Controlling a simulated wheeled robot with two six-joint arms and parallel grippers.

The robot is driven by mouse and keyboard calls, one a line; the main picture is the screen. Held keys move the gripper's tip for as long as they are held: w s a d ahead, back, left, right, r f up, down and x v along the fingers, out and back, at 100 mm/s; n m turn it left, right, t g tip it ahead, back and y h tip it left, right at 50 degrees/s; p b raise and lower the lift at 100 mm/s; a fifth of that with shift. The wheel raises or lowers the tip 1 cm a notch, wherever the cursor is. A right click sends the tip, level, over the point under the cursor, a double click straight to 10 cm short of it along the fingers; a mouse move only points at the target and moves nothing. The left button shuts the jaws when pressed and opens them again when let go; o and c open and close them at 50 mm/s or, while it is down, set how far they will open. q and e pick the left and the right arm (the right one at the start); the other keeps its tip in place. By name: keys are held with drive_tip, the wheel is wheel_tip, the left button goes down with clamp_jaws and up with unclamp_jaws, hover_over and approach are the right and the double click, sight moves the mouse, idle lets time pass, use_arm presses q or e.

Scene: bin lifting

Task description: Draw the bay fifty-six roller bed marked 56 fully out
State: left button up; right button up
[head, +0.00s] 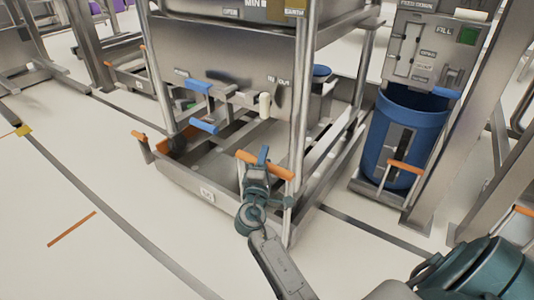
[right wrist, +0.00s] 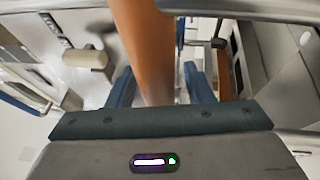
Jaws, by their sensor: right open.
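The roller bed (head: 180,178) is a low grey metal tray under the steel hopper frame. Its small white front label (head: 207,194) is too small to read surely. An orange handle (head: 278,168) stands at its right front corner, and another orange handle (head: 140,135) at its left front. My right gripper (head: 263,157) is at the right handle. In the right wrist view, the orange bar (right wrist: 148,50) runs between the two open blue fingers (right wrist: 160,88). I cannot tell whether either finger touches it. My left gripper is not in view.
A blue drum (head: 405,135) stands in the bay to the right, with its own orange handle (head: 406,167). Blue levers (head: 203,126) stick out from the hopper above the bed. Steel posts (head: 298,100) flank it. The pale floor (head: 100,190) in front is clear.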

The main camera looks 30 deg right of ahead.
clamp_jaws()
idle(0.3)
